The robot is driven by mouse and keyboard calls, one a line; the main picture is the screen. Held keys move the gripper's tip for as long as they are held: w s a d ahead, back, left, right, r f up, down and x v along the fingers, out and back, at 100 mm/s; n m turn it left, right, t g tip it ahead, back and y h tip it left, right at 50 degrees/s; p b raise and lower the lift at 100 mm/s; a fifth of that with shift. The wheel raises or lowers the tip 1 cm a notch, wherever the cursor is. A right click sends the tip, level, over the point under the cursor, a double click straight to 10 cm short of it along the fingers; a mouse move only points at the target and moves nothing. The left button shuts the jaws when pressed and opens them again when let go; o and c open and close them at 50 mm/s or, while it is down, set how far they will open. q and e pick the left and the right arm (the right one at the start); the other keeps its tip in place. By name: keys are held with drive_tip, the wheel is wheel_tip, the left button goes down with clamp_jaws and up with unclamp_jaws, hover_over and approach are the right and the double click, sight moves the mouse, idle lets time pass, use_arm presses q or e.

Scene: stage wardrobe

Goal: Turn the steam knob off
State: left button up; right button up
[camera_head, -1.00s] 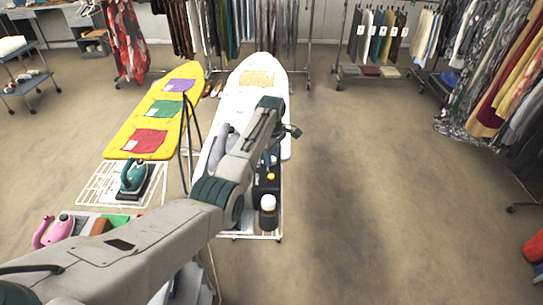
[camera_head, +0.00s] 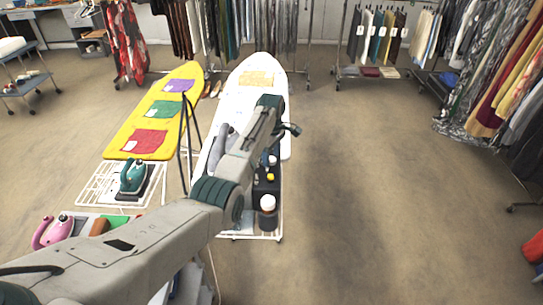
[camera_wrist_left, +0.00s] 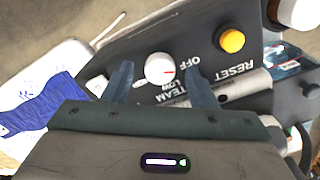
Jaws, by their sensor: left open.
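The white steam knob (camera_wrist_left: 159,69) with a red mark sits on a dark panel (camera_wrist_left: 205,35) in the left wrist view. The words OFF, LOW, STEAM and RESET are printed near it, and the red mark points to the right in the picture. My left gripper (camera_wrist_left: 158,76) is open, with one finger on each side of the knob in the picture; I cannot tell whether either finger touches it. In the head view the dark steam unit (camera_head: 262,190) stands at the near end of the white ironing board (camera_head: 262,63), partly hidden by my left arm. My right gripper is not in view.
A yellow reset button (camera_wrist_left: 232,41) is beside the knob. A white-capped bottle (camera_head: 268,202) stands at the unit's near end. A yellow ironing board (camera_head: 183,72) and a teal iron (camera_head: 133,176) are to the left. The floor to the right is open.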

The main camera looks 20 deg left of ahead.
sight(272, 159)
use_arm(q)
wheel_tip(272, 159, up, 10)
drive_tip(key=b, duration=0.4)
drive_tip(key=shift+r, duration=0.15)
